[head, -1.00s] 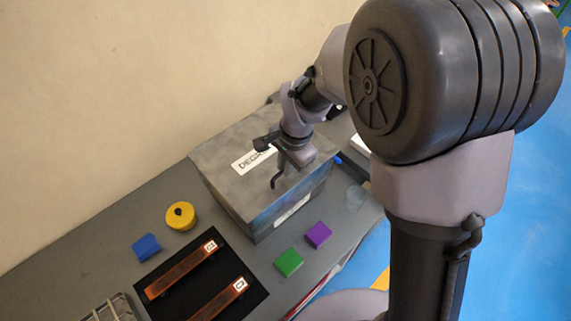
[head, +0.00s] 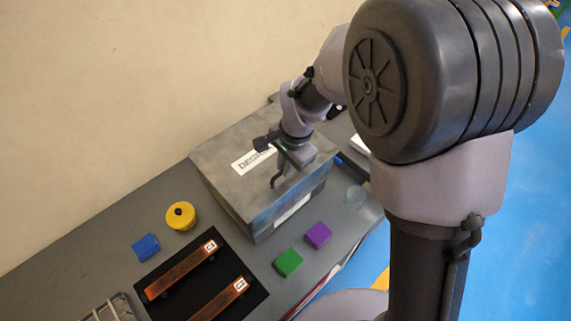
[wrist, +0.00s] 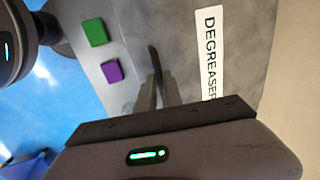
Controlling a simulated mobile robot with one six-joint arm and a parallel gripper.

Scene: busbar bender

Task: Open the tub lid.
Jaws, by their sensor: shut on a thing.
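The tub (head: 262,222) is a grey box on the bench, and its flat grey lid (head: 220,165) lies level on top. The lid carries a white label reading DEGREASER (wrist: 209,50). A dark curved handle (head: 276,182) is at the lid's front edge; it shows as a dark strip in the wrist view (wrist: 154,60). My gripper (wrist: 157,92) points down over this front edge, its two fingers close together on the handle. The exact contact is partly hidden by the gripper in the head view.
Green (head: 287,262) and purple (head: 318,234) blocks lie in front of the tub. To its left are a yellow round container (head: 181,215), a blue block (head: 146,247) and a black mat (head: 255,293) with two copper bars. A wall (head: 120,90) stands behind the bench.

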